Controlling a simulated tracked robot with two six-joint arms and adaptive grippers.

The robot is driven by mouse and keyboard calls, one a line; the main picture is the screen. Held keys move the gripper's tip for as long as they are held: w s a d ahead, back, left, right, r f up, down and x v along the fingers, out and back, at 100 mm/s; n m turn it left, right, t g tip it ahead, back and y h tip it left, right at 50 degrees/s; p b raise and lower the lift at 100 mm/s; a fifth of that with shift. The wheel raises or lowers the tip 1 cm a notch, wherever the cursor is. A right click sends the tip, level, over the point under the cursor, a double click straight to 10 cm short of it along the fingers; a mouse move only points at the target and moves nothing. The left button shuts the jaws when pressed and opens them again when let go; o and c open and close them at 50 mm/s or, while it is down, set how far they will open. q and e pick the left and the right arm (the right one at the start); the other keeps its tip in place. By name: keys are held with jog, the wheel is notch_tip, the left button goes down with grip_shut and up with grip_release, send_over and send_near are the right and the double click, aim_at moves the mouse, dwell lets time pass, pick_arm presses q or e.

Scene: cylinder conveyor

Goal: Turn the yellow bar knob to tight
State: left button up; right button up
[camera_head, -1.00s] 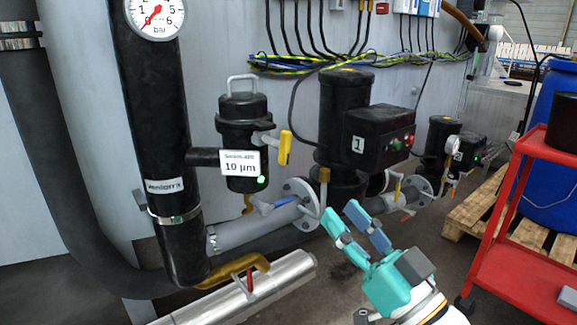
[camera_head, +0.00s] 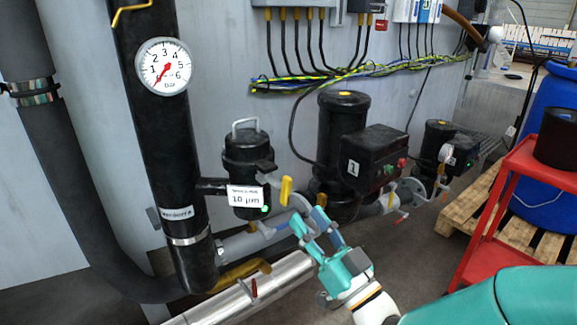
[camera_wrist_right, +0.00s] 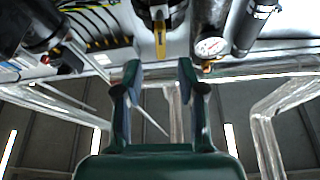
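The yellow bar knob (camera_head: 286,190) sits on a grey fitting at the right side of the black filter housing (camera_head: 246,150) labelled 10 µm. Its bar hangs roughly upright. My right gripper (camera_head: 308,218) is just below and right of the knob in the head view, fingers apart and pointing up toward it. In the right wrist view a yellow bar (camera_wrist_right: 160,38), apparently this knob, shows ahead, between the lines of the two open fingers (camera_wrist_right: 159,72). Nothing is between the fingers. My left gripper is not in view.
A black pipe with a pressure gauge (camera_head: 164,66) stands left of the filter. A pump with a black box (camera_head: 372,158) stands to the right. A silver pipe (camera_head: 250,295) and a dark yellow lever (camera_head: 240,274) lie below. A red cart (camera_head: 510,220) is at right.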

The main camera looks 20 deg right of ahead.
aim_at(290, 192)
jog(key=p+x, duration=0.1)
jog(key=x, duration=0.7)
jog(key=shift+w+r, duration=0.15)
jog(key=shift+w, duration=0.15)
jog(key=shift+c, duration=0.2)
grip_shut()
